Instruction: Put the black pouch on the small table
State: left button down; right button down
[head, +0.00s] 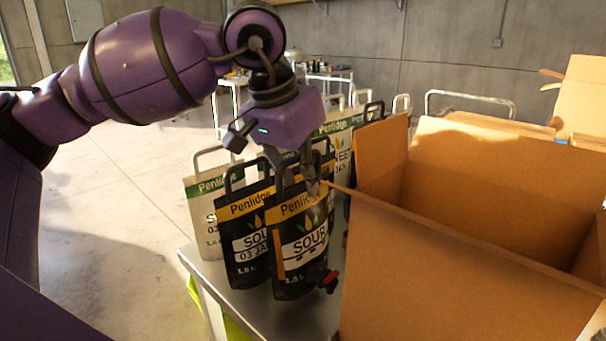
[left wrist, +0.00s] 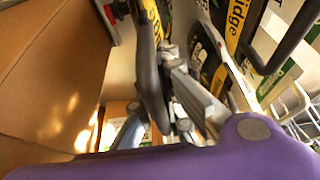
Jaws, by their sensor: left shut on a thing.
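A black pouch (head: 300,243) with a yellow band, a "SOUR" label and a red-and-black spout hangs or stands upright at the front of a row of pouches. My left gripper (head: 311,178) is shut on its black top handle, which shows as a dark loop in the left wrist view (left wrist: 147,75). A second black pouch (head: 240,235) is close beside it on the left. A pale table (head: 235,302) lies under the pouches. Whether the held pouch touches it is unclear. Another small table (head: 331,78) with items on it is at the back. My right gripper is out of view.
A large open cardboard box (head: 450,265) stands close to the right of the held pouch. White pouches with green bands (head: 205,222) stand to the left and behind. Another box (head: 582,95) is at the far right. The concrete floor (head: 115,230) at left is clear.

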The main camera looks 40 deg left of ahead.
aim_at(309, 201)
pick_arm(q)
jog(key=shift+w, duration=0.15)
jog(key=shift+f, duration=1.5)
jog(key=c, duration=2.4)
grip_release()
jog(key=shift+f, duration=0.35)
jog(key=o, duration=0.5)
jog(key=shift+r, duration=0.1)
jog(key=shift+c, duration=0.2)
jog(key=shift+r, duration=0.2)
jog(key=v, duration=1.2)
jog(key=shift+d+f, duration=0.1)
